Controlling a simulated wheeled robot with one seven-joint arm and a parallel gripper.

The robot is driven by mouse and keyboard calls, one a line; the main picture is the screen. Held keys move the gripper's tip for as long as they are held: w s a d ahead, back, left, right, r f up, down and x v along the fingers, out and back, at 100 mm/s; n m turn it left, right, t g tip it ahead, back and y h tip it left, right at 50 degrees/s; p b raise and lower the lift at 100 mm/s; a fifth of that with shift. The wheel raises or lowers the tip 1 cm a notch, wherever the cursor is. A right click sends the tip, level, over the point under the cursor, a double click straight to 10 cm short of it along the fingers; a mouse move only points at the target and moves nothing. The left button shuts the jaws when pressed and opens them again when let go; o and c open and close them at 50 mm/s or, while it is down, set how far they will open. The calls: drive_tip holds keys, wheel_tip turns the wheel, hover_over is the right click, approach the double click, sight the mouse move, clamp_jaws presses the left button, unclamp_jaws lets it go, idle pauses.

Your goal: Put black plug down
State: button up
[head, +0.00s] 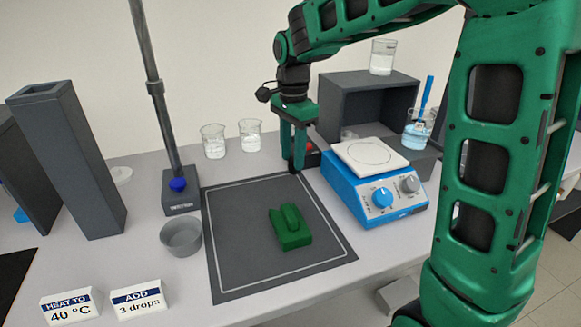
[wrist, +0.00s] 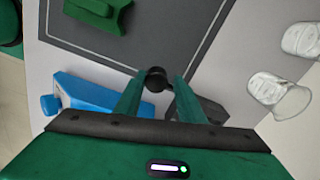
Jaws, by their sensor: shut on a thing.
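My gripper (head: 296,152) points down over the back right corner of the dark mat (head: 230,275), left of the blue hotplate. It is shut on the black plug (head: 295,168), a small dark piece at the fingertips. In the wrist view the plug (wrist: 156,79) shows as a round black end between the two green fingers of my gripper (wrist: 158,84). Whether the plug touches the surface below, I cannot tell.
A green block (head: 291,228) sits on the mat, which is otherwise clear. The blue hotplate (head: 375,185) stands close on the right. Two beakers (head: 213,142) stand behind left. A grey bowl (head: 182,238) and the stand's base (head: 181,203) are left of the mat.

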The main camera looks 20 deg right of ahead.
drive_tip(key=shift+w+d+f, duration=0.1)
drive_tip(key=shift+d+f, duration=0.05)
drive_tip(key=shift+f, duration=2)
drive_tip(key=o, duration=1.3)
drive_tip(key=shift+f, duration=0.1)
wheel_tip(320, 180, up, 12)
drive_tip(key=shift+r, duration=0.15)
